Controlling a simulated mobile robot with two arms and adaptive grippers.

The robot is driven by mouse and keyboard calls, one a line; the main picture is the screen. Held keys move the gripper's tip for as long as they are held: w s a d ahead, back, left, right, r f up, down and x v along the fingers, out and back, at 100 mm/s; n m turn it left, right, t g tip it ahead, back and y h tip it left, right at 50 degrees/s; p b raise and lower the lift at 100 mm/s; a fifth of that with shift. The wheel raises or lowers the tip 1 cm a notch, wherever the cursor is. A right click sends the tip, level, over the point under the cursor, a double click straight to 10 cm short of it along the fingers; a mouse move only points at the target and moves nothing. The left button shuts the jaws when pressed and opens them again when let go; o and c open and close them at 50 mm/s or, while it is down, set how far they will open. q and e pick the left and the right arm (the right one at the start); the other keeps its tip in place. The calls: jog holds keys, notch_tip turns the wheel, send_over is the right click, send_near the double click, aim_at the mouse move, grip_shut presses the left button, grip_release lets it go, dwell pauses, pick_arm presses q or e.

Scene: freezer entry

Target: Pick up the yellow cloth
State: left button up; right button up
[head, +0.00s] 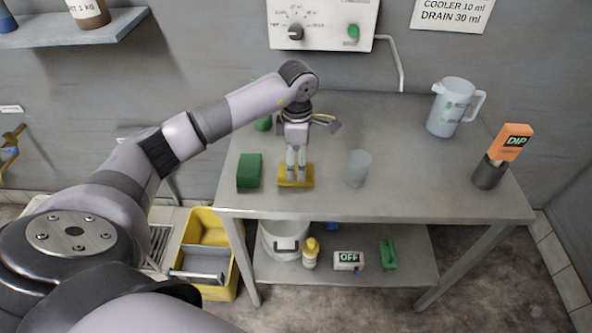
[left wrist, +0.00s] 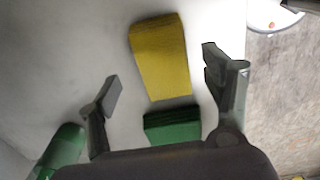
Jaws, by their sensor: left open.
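The yellow cloth (head: 296,181) lies flat on the grey metal table (head: 420,180) near its front left edge. My left gripper (head: 296,176) points down right over it in the head view. In the left wrist view the cloth (left wrist: 160,56) lies between and beyond the two open fingers (left wrist: 165,88), with nothing held. A green block-like cloth (head: 249,171) lies just left of the yellow one; it also shows in the left wrist view (left wrist: 172,127). My right gripper is in neither view.
A clear cup (head: 358,169) stands right of the yellow cloth. A jug (head: 455,108) and a dark holder with an orange DIP tag (head: 513,142) stand farther right. A green object (left wrist: 62,146) stands behind my gripper. A bucket (head: 284,241) and bottle (head: 311,253) are on the lower shelf.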

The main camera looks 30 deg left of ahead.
pick_arm(q)
jog(key=f, duration=0.2)
jog(key=f+p, duration=0.1)
jog(key=shift+s+d+f, duration=0.1)
jog(key=shift+d+f, duration=0.1)
jog(key=shift+d, duration=0.05)
jog(key=shift+f, duration=0.2)
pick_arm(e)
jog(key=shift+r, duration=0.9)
pick_arm(q)
jog(key=shift+c, duration=0.5)
jog(key=c, duration=1.1)
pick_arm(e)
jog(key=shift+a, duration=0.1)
pick_arm(q)
jog(key=shift+c, duration=0.2)
